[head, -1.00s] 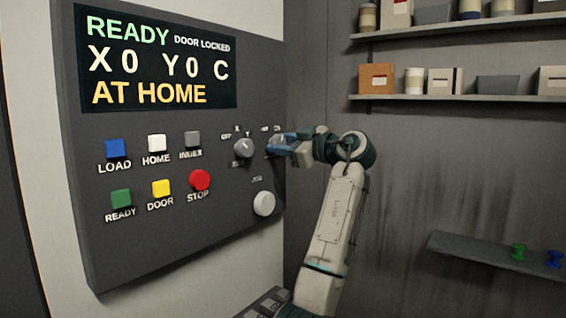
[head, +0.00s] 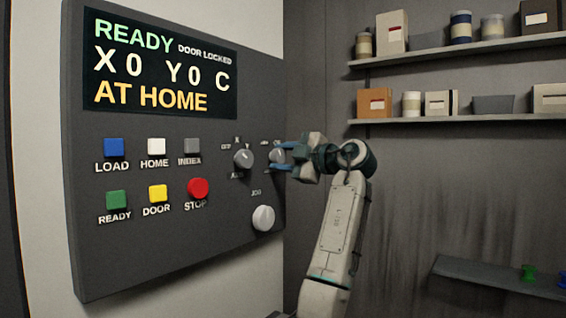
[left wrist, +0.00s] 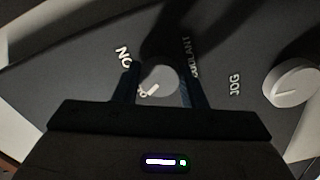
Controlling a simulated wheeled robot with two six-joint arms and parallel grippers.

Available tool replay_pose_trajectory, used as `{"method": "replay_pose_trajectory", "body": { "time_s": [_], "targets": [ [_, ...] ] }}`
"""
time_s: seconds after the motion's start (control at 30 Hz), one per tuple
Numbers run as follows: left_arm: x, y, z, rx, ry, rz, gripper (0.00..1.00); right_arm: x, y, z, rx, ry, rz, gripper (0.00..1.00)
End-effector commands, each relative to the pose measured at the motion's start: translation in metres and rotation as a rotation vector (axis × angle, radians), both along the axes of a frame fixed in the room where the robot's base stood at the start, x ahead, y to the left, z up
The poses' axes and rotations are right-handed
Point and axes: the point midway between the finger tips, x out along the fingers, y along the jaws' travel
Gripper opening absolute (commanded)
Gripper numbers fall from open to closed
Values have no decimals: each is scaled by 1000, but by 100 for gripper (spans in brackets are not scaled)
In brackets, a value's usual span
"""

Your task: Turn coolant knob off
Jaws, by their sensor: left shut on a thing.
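The coolant knob (head: 277,156) is a grey round knob at the right edge of the dark control panel. In the left wrist view the knob (left wrist: 160,80) sits between my two fingers, with a pale pointer line toward its lower left. Its label is partly hidden, and letters of its position marks show on the left. My left gripper (head: 288,160) is shut on this knob, facing the panel, with its fingers one above the other in the head view. The wrist view also shows my left gripper (left wrist: 160,88). My right gripper is not in view.
A grey selector knob (head: 243,159) is close to the left of the coolant knob. The white jog knob (head: 263,218) is below. The red stop button (head: 198,188) and several others are farther left. The screen (head: 160,65) reads READY, DOOR LOCKED, AT HOME. Shelves (head: 450,122) hang at right.

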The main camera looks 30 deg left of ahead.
Motion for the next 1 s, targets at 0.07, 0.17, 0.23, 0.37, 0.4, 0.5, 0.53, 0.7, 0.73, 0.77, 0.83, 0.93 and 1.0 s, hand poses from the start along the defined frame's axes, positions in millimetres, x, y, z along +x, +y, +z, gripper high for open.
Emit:
{"method": "replay_pose_trajectory", "body": {
  "time_s": [0.07,0.17,0.23,0.37,0.4,0.5,0.53,0.7,0.73,0.77,0.83,0.93,1.0],
  "targets": [
    [0,0,-1,-3,-19,-1,15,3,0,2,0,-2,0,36],
    [0,0,-1,-4,-38,-1,15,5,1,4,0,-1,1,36],
    [0,0,-1,-5,-45,-1,15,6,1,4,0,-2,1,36],
    [0,0,-1,-5,-51,-1,15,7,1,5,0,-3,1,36],
    [0,0,-1,-5,-51,-1,15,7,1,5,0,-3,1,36],
    [0,0,-1,-5,-51,-1,15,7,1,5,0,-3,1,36],
    [0,0,-1,-6,-51,0,15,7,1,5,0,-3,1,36],
    [0,0,-1,-6,-50,0,49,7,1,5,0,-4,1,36],
    [0,0,-1,-6,-50,0,55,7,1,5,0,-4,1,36],
    [0,0,-1,-5,-50,-1,59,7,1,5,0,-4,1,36],
    [0,0,-1,-5,-50,-1,59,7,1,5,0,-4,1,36],
    [0,0,-1,-5,-50,-1,59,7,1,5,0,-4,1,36],
    [0,0,0,-5,-50,-1,59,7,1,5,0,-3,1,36]
  ]
}}
